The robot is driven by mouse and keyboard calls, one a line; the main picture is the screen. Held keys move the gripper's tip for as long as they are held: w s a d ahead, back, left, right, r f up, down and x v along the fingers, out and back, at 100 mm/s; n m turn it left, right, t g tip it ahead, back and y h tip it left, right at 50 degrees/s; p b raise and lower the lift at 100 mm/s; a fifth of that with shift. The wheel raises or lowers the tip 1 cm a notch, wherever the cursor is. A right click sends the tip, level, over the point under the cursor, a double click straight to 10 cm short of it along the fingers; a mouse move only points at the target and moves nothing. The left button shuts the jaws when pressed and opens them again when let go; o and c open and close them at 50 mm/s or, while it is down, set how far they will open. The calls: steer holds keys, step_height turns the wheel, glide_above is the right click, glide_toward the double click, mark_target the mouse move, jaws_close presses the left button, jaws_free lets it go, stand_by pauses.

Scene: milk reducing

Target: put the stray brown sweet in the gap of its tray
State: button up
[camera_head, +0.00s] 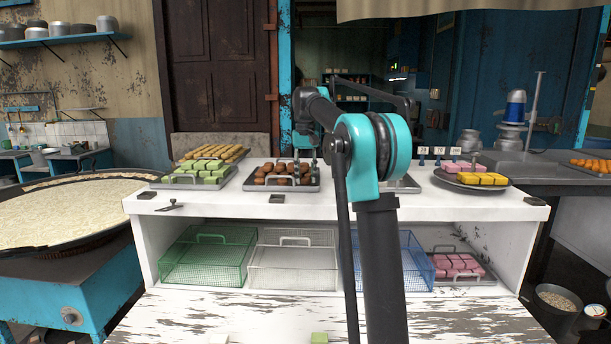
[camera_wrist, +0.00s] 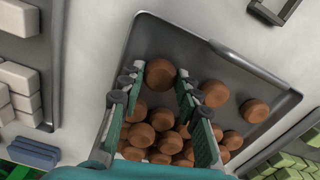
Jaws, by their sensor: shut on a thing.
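The brown sweets' metal tray (camera_wrist: 205,58) lies on the white counter, with several round brown sweets (camera_wrist: 165,135) heaped in it; the tray also shows in the head view (camera_head: 256,186). My gripper (camera_wrist: 160,78) is over the tray, its two fingers shut on one brown sweet (camera_wrist: 158,71) near the fingertips. Whether that sweet is clear of the tray floor, I cannot tell. Two more sweets, one nearer (camera_wrist: 214,93) and one farther (camera_wrist: 254,110), lie to its right. My fingers hide part of the heap. In the head view my arm partly hides the gripper.
A tray of green sweets (camera_head: 204,170) stands left of the brown one. A plate of yellow and pink sweets (camera_head: 470,181) stands at the right. A tray of white pieces (camera_wrist: 20,92) shows in the wrist view. Green (camera_head: 205,262), white (camera_head: 292,265) and blue baskets sit below.

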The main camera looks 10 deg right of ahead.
mark_target(305, 178)
steer(key=shift+f, duration=0.35)
steer(key=o, duration=1)
steer(key=shift+o, duration=0.2)
step_height(305, 178, up, 12)
